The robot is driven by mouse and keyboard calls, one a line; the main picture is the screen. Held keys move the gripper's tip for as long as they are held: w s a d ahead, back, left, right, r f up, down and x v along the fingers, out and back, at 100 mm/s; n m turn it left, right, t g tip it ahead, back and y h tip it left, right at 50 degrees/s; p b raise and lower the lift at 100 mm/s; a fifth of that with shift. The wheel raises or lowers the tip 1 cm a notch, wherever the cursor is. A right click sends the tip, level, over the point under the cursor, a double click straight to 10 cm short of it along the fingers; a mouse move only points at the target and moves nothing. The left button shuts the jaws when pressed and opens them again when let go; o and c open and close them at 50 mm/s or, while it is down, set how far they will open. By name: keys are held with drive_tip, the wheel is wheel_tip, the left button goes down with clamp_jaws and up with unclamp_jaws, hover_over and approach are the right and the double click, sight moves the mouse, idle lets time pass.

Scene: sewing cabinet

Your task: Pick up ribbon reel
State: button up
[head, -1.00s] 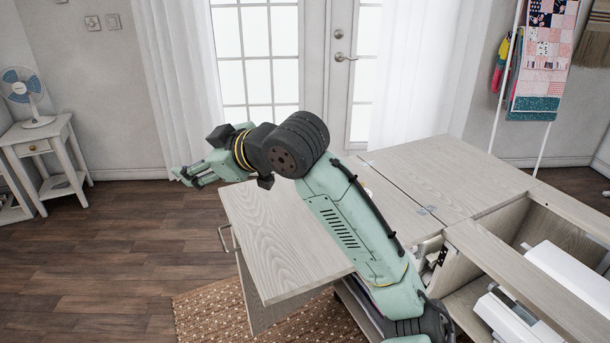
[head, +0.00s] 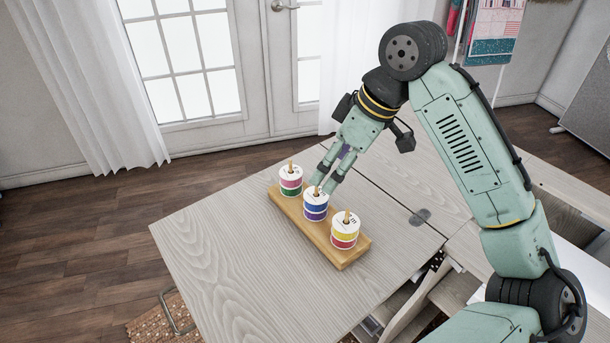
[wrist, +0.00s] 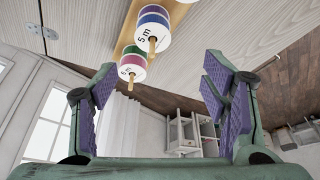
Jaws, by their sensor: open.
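Three stacks of ribbon reels stand on pegs of a wooden holder (head: 348,258) on the cabinet top. The far-left stack (head: 291,182) is pink over green, the middle stack (head: 316,205) blue and purple, the near-right stack (head: 344,232) yellow over red. My gripper (head: 326,185) is open and empty, just behind the middle stack in the head view; I cannot tell whether it touches. In the wrist view the open gripper (wrist: 165,95) frames empty space, with the pink-and-green stack (wrist: 132,64) and a blue-and-purple stack (wrist: 153,27) above, beyond its fingers.
The pale wood cabinet top (head: 220,240) is clear left of the holder. A dark hinge (head: 420,216) sits to its right. An open compartment with white items lies at the lower right. Glazed doors (head: 185,60) stand behind.

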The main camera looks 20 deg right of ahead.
sight(318, 192)
drive_tip(key=x, duration=0.5)
drive_tip(key=shift+w+f+p, duration=0.1)
drive_tip(key=shift+f+p, duration=0.1)
drive_tip(key=shift+p, duration=0.2)
drive_tip(key=shift+d+p+x, duration=0.25)
drive_tip(key=shift+p+x, duration=0.2)
drive_tip(key=shift+x, duration=0.9)
drive_tip(key=shift+d+p+x, duration=0.2)
drive_tip(key=shift+p+x, duration=0.2)
drive_tip(key=shift+x, duration=0.9)
drive_tip(key=shift+w+f, duration=0.1)
drive_tip(key=shift+w, duration=0.05)
drive_tip(key=shift+c, duration=0.5)
drive_tip(key=c, duration=1)
wheel_tip(318, 192, up, 10)
drive_tip(key=shift+r+b, duration=0.1)
drive_tip(key=shift+b, duration=0.8)
